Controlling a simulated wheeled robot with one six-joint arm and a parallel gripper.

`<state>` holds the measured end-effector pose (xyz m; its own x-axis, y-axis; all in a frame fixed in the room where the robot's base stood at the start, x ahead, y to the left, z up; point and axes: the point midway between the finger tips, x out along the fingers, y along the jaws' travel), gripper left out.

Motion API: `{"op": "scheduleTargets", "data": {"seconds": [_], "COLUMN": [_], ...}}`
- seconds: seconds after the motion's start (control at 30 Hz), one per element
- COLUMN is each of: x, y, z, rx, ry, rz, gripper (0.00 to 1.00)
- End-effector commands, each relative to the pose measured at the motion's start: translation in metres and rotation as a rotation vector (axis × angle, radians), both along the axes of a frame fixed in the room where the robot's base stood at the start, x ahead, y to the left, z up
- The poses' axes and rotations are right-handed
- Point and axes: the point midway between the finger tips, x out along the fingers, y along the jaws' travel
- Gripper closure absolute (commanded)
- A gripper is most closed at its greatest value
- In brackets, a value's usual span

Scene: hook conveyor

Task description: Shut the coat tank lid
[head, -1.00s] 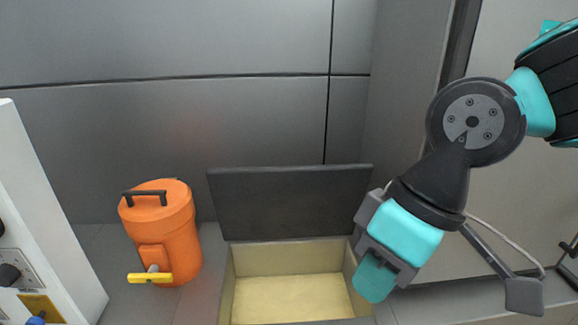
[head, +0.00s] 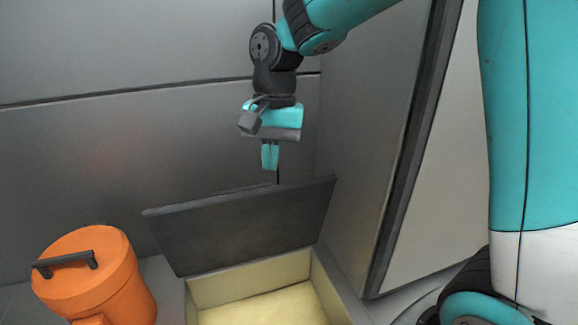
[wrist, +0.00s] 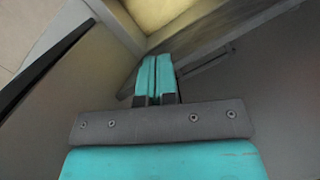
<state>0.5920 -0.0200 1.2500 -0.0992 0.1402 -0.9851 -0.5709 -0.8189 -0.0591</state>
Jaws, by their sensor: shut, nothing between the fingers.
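The coat tank is a cream-lined open box (head: 192,308) set in a grey surface, low in the head view. Its dark grey lid (head: 240,228) stands raised at the back edge, tilted towards the wall. My gripper (head: 270,168) is shut and empty, pointing down just above the lid's top edge, seemingly near the wall side; the exact gap is unclear. In the wrist view the shut teal fingers (wrist: 155,75) point towards the dark lid (wrist: 225,45), with the cream tank inside (wrist: 165,12) beyond it.
A grey panelled wall (head: 120,150) rises close behind the lid. A grey side wall (head: 365,150) with a dark edge stands to the right.

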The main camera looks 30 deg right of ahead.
Motion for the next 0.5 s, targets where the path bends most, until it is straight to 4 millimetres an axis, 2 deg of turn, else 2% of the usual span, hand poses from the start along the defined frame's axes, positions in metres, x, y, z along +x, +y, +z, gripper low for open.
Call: {"op": "scheduleTargets", "data": {"seconds": [0.03, 0.1, 0.2, 0.33, 0.5], "x": [0.030, 0.061, 0.093, 0.116, 0.123], "y": [-0.017, -0.039, -0.066, -0.091, -0.102], "z": [0.001, -0.005, -0.016, -0.029, -0.040], "rx": [-0.046, -0.110, -0.191, -0.261, -0.294], "ry": [0.055, 0.120, 0.191, 0.245, 0.270], "rz": [-0.188, -0.445, -0.747, -1.007, -1.128], "gripper": [1.00, 1.00, 1.00, 1.00, 1.00]}}
